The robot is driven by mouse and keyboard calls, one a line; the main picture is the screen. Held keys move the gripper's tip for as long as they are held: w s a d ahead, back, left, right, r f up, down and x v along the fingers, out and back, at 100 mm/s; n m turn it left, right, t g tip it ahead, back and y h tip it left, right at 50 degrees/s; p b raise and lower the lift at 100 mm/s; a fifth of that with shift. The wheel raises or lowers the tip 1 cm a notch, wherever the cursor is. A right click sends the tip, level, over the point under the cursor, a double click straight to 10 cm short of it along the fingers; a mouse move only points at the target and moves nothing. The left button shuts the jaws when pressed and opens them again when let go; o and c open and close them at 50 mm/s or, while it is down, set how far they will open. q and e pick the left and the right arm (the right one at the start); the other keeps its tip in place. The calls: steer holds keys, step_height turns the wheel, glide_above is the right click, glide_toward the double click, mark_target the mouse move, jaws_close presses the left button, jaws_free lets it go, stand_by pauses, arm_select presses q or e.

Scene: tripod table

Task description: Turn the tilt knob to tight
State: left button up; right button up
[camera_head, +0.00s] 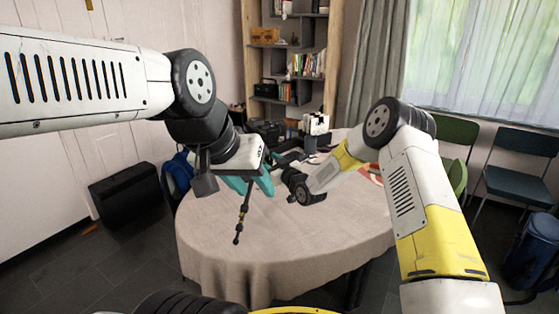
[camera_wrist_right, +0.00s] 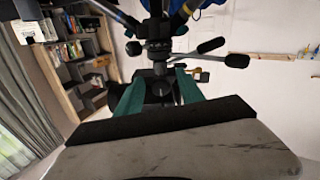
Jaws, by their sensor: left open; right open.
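The tripod shows in the right wrist view as a black head (camera_wrist_right: 158,48) with several dark handles and knobs. One black lever (camera_wrist_right: 237,60) sticks out to the right. My right gripper (camera_wrist_right: 158,92) is open, its teal fingers on either side of a dark round part below the head; I cannot tell whether they touch it or whether it is the tilt knob. In the head view, my left gripper (camera_head: 250,184) is open above the table, with teal fingers. A thin black tripod leg (camera_head: 241,215) reaches down below it. The rest of the tripod is mostly hidden by my arms.
The round table (camera_head: 285,250) has a beige cloth, and its front is clear. Dark items and a white holder (camera_head: 316,125) stand at its back. A shelf (camera_head: 290,60) is behind, chairs (camera_head: 520,165) at the right, and a black case (camera_head: 127,195) on the floor at the left.

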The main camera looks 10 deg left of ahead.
jaws_close()
steer(key=shift+m, duration=0.4)
steer(key=m, duration=0.3)
steer(key=shift+m, duration=0.4)
steer(key=m, duration=0.4)
steer(key=shift+m, duration=0.3)
steer(key=m, duration=0.8)
steer(key=shift+m, duration=0.3)
